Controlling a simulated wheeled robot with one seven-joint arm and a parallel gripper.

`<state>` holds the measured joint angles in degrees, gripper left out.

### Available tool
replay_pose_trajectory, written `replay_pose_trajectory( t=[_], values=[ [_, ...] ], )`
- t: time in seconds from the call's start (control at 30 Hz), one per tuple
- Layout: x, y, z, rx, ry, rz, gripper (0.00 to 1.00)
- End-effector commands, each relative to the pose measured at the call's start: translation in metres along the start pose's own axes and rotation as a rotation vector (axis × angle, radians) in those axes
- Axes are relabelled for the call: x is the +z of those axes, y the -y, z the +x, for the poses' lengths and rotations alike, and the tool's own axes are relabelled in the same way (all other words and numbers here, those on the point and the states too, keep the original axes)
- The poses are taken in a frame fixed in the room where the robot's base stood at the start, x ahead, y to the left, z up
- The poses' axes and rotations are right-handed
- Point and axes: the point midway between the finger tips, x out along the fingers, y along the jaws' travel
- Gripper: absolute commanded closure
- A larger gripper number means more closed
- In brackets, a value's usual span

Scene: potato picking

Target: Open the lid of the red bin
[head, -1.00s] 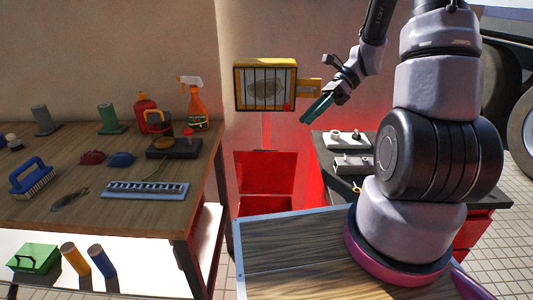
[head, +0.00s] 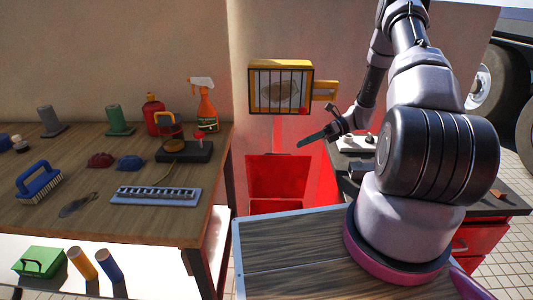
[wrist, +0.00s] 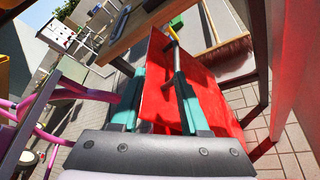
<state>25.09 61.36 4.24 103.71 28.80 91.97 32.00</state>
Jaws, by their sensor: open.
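The red bin (head: 278,177) stands against the wall beyond my wooden-topped base, right of the workbench. A red panel shows above a second red face lower down; the base edge hides the bottom. I cannot tell how far the lid is open. My gripper (head: 308,138) is above and to the right of the bin, pointing left, and looks empty. In the wrist view, a flat red panel (wrist: 158,112) lies beyond and between the two teal fingers of my gripper (wrist: 158,72), which are spread apart. I cannot tell whether they touch it.
The workbench (head: 75,215) at left holds brushes, bottles and tools. A yellow barred box (head: 281,87) hangs on the wall above the bin. A red cabinet (head: 478,240) with a dark top stands at right. A broom (wrist: 222,58) lies beyond the bin in the wrist view.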

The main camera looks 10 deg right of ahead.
Motion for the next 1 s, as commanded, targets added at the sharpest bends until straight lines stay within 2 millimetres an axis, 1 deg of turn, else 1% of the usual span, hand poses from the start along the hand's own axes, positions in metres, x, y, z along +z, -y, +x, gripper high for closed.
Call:
replay_pose_trajectory(
  t=[0.03,0.1,0.2,0.27,0.37,0.6,0.7,0.83,1.0],
  values=[
    [-0.004,0.011,-0.001,-0.003,0.017,0.009,0.55],
    [-0.005,0.021,-0.001,-0.006,0.031,0.015,0.55],
    [-0.006,0.026,0.004,-0.006,0.039,0.019,0.55],
    [-0.006,0.026,0.010,-0.006,0.038,0.019,0.55],
    [-0.005,0.026,0.025,-0.004,0.037,0.019,0.55],
    [-0.004,0.026,0.072,-0.004,0.037,0.018,0.55],
    [-0.003,0.026,0.087,-0.005,0.036,0.018,0.55],
    [-0.002,0.026,0.101,-0.006,0.037,0.017,0.55],
    [-0.002,0.027,0.107,-0.007,0.038,0.018,0.55]
  ],
)
